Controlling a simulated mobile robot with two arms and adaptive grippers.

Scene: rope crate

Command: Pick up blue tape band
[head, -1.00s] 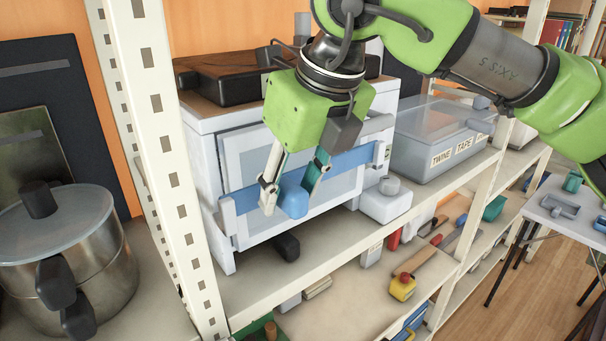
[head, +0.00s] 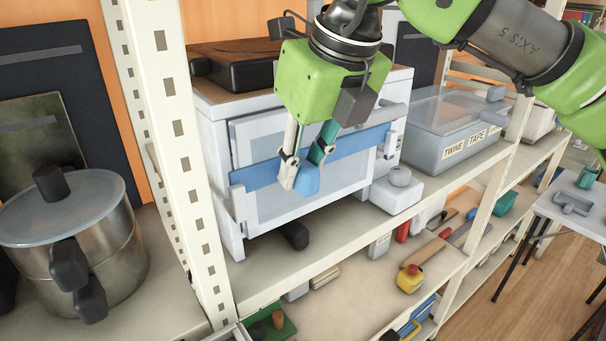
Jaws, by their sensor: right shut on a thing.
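The blue tape band (head: 358,147) is a long flat strip that runs across the front of a white box-like cabinet (head: 229,225) on the shelf. A rounded blue tab (head: 306,181) sticks out at the band's middle. My right gripper (head: 305,172) comes down from above, and its two fingers are shut on the band at this tab. The fingers hide part of the band there. The band's left end (head: 238,179) shows just above a pale upright post on the cabinet front. My left gripper is not in view.
A pale shelf post (head: 180,130) stands close on the left, with a lidded steel pot (head: 110,250) beyond it. A clear-lidded bin (head: 440,145) labelled "TWINE TAPE" and a small white block (head: 396,195) stand to the right. Tools lie on the lower shelf.

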